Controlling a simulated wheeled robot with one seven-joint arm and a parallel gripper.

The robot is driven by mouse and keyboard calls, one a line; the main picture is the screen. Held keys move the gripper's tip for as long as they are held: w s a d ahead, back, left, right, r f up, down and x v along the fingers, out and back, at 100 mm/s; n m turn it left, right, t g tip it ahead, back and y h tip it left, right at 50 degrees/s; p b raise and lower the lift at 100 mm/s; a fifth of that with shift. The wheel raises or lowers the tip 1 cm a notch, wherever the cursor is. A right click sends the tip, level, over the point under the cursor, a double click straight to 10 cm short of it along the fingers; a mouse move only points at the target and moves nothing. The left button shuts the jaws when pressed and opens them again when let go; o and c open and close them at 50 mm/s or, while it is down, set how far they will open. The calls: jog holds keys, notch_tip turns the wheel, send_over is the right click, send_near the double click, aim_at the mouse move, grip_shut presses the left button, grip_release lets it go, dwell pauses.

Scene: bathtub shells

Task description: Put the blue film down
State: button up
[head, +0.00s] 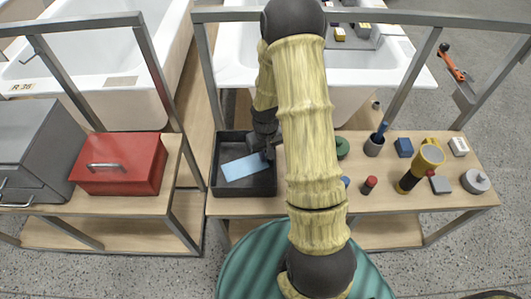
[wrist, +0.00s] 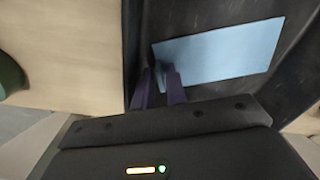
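The blue film (head: 248,166) is a flat light-blue rectangle within the outline of the black tray (head: 229,188). It also shows in the wrist view (wrist: 225,52), tilted relative to the tray's edge. My gripper (head: 270,153) is at the right side of the tray, beside the film's right end. My arm hides part of the bench.
A red toolbox (head: 122,165) stands on the left bench. White bathtub shells (head: 370,65) stand behind.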

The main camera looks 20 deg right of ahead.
notch_tip(320, 180, up, 12)
jog(key=p, duration=0.1)
jog(key=shift+r, duration=0.15)
dwell(0.4)
dwell(0.4)
jog(key=s+a+r+t, duration=0.2)
jog(key=s+a+r, duration=0.5)
jog(key=s, duration=0.4)
jog(key=shift+s+r+t, duration=0.15)
jog(key=shift+r+t, duration=0.15)
jog(key=shift+r, duration=0.35)
